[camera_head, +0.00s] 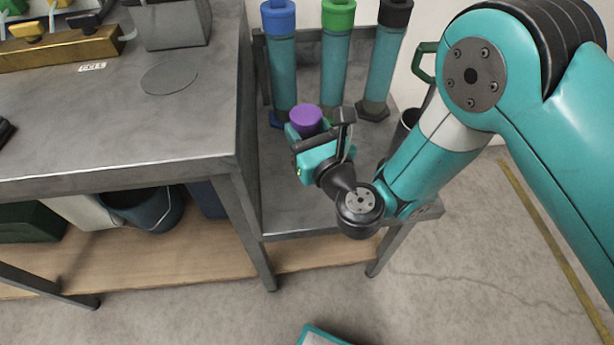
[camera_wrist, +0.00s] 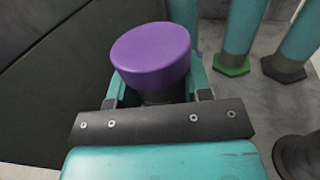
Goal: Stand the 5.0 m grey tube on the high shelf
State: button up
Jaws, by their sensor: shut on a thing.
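My gripper (camera_head: 309,134) is shut on a purple-topped thing (camera_head: 306,117). In the wrist view, the purple top (camera_wrist: 152,52) stands up between the fingers, with a dark part just below it; its lower part is hidden. It is held over the narrow grey side table (camera_head: 290,218), and I cannot tell if it touches the surface. Teal tubes with a blue cap (camera_head: 278,18), a green cap (camera_head: 338,14) and a black cap (camera_head: 396,12) stand upright behind it. I see no clearly grey tube, and cannot tell which surface is the high shelf.
A grey workbench (camera_head: 130,135) adjoins the side table at left, its edge close to my gripper. It bears a grey box (camera_head: 172,25) and a brass-coloured block (camera_head: 58,53). A dark cup (camera_head: 408,122) stands right of my gripper. Bins sit on the wooden lower shelf (camera_head: 185,255).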

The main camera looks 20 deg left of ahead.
notch_tip(320, 180, down, 9)
jog(key=b, duration=0.5)
jog(key=shift+f+b, duration=0.2)
jog(key=shift+b, duration=0.1)
jog(key=o, duration=1.1)
jog(key=shift+r, duration=0.15)
jog(key=s+d+b, duration=0.1)
jog(key=b, duration=0.2)
jog(key=shift+f, duration=0.35)
jog(key=b+v, duration=0.2)
jog(key=v, duration=0.1)
jog(key=b+v, duration=0.5)
jog(key=v, duration=0.1)
jog(key=shift+s+d+r+b, duration=0.2)
jog(key=shift+r+b, duration=0.05)
jog(key=shift+b, duration=0.05)
jog(key=shift+s+d+r, duration=0.1)
jog(key=shift+s+d, duration=0.25)
jog(key=shift+d, duration=0.1)
